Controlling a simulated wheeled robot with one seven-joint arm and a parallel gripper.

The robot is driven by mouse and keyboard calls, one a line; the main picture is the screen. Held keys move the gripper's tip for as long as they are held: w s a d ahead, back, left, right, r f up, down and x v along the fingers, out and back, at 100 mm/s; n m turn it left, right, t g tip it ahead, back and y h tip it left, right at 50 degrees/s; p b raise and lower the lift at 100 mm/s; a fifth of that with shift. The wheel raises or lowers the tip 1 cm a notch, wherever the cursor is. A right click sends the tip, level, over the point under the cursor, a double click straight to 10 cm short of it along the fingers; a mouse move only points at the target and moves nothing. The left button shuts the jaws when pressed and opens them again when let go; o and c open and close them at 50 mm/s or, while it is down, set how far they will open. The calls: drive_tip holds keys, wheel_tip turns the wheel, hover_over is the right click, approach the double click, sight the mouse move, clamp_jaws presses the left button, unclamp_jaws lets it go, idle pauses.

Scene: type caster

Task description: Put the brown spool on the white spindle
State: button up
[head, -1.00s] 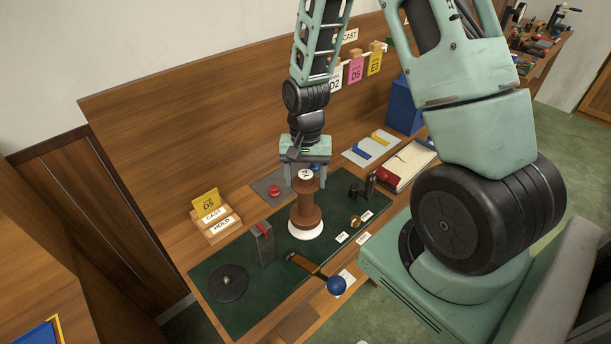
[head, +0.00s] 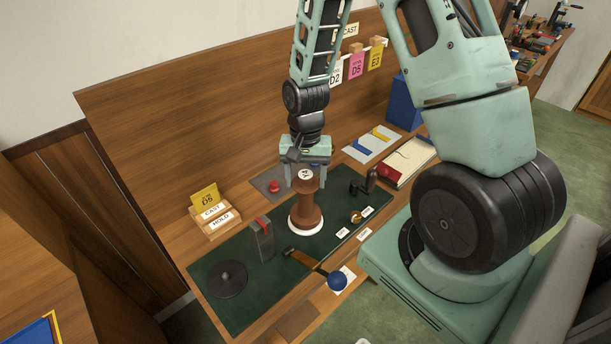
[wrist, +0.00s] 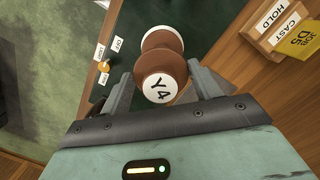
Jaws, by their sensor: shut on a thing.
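The brown spool (head: 306,204) is upright between the fingers of my gripper (head: 305,178), which is shut on its upper end. Its white top face is marked Y4 and faces the wrist camera (wrist: 158,88). Below the spool, the round white base of the spindle (head: 306,232) shows as a thin rim on the green mat. The spindle's post is hidden, and the spool stands right over the base. I cannot tell whether spool and base touch. In the wrist view, my gripper (wrist: 157,92) has one finger on each side of the spool's top.
A dark disc with a short stub (head: 227,279) lies at the mat's left end. A dark crank (head: 363,184) stands to the right. A wooden panel rises behind.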

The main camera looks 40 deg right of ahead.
drive_tip(key=shift+f+b, duration=0.3)
drive_tip(key=shift+f, duration=0.15)
drive_tip(key=o, duration=1.4)
drive_tip(key=shift+r, duration=0.1)
wheel_tip(320, 180, up, 6)
drive_tip(key=p, duration=0.5)
